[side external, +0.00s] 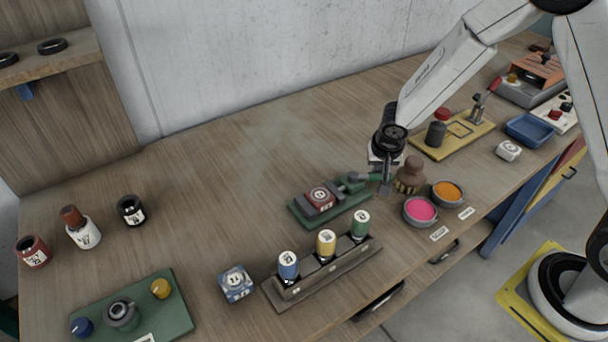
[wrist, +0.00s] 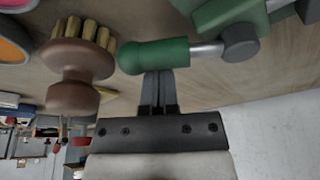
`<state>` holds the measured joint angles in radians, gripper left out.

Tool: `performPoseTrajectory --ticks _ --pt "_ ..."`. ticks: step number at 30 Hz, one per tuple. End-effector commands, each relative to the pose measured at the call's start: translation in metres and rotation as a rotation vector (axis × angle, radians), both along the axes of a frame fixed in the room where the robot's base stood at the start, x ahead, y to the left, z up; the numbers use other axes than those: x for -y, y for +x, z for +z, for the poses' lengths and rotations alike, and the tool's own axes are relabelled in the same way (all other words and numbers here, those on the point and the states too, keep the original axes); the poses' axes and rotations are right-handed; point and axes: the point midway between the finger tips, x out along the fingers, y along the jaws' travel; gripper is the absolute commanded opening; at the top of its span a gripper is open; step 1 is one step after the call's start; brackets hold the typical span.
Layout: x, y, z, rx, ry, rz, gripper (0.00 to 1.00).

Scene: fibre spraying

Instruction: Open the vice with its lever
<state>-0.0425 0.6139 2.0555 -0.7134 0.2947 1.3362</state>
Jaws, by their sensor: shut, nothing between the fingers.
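The green vice (side external: 301,209) stands mid-table in the side view, with a dark red block (side external: 320,196) with a white mark between its jaws. Its lever has a green grip (side external: 369,177) on the right end. In the wrist view the green lever grip (wrist: 153,55) lies across the top of my fingers, on a metal rod (wrist: 207,49) leading to the vice body (wrist: 225,12). My gripper (wrist: 159,80) is shut, with its fingertips at the grip; I cannot tell whether they touch it. In the side view my gripper (side external: 385,188) points down at the lever's end.
A brown brush (side external: 410,174) with bristles stands close right of my gripper, and also shows in the wrist view (wrist: 78,60). A rack (side external: 328,272) with several bottles stands in front.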

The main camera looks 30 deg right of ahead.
Motion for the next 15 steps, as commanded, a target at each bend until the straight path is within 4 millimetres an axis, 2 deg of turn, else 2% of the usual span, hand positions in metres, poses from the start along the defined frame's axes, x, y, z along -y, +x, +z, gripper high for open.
performPoseTrajectory --ticks 15 --pt "-0.011 -0.020 0.000 0.000 0.000 -0.355 0.00"
